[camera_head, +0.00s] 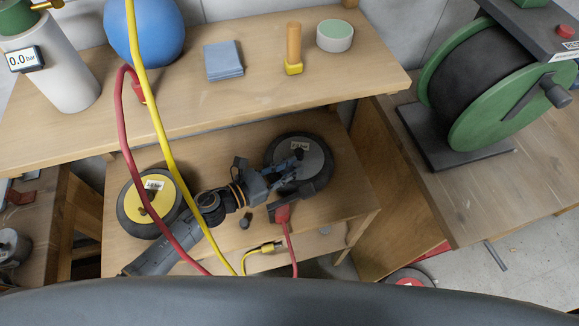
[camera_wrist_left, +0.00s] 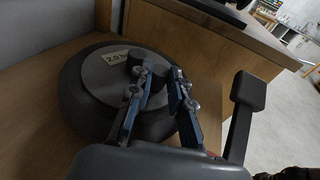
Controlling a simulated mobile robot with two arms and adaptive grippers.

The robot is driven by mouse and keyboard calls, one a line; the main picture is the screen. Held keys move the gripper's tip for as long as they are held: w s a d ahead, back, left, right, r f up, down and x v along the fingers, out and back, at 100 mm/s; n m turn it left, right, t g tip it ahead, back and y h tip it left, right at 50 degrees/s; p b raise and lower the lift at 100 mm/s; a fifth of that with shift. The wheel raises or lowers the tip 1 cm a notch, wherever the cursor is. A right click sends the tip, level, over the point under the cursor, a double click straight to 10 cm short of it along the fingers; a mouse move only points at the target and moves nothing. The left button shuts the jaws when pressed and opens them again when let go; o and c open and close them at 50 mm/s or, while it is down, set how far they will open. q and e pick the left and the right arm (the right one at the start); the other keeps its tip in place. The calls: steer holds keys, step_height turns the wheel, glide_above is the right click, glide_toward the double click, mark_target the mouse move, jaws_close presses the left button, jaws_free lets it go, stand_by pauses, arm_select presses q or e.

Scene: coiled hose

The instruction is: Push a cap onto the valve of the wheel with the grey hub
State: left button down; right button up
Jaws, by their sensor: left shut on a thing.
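The wheel with the grey hub (camera_head: 318,158) lies flat on the lower shelf, a black tyre with a "2.0 bar" label. It also fills the left of the left wrist view (camera_wrist_left: 98,78). My left gripper (camera_head: 296,166) is over the near part of its hub. In the left wrist view its two blue-grey fingers are shut on a small dark piece, seemingly a cap (camera_wrist_left: 157,82). The valve is hidden or too dark to make out, so I cannot tell whether the cap touches it. Another small dark cap (camera_head: 245,222) lies on the shelf. My right gripper is out of view.
A wheel with a yellow hub (camera_head: 163,190) lies left of my left arm. A red hose (camera_head: 123,120) and a yellow hose (camera_head: 152,105) hang across the scene. A red-headed connector (camera_head: 283,212) is close to my gripper. The upper shelf (camera_head: 180,95) overhangs behind.

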arm_select(q)
steer(key=shift+s+f, duration=0.1)
steer(key=shift+f, duration=0.2)
steer(key=c, duration=1.4)
jaws_free()
steer(key=shift+o, duration=1.3)
steer(key=shift+r, duration=0.15)
steer(key=v, duration=1.2)
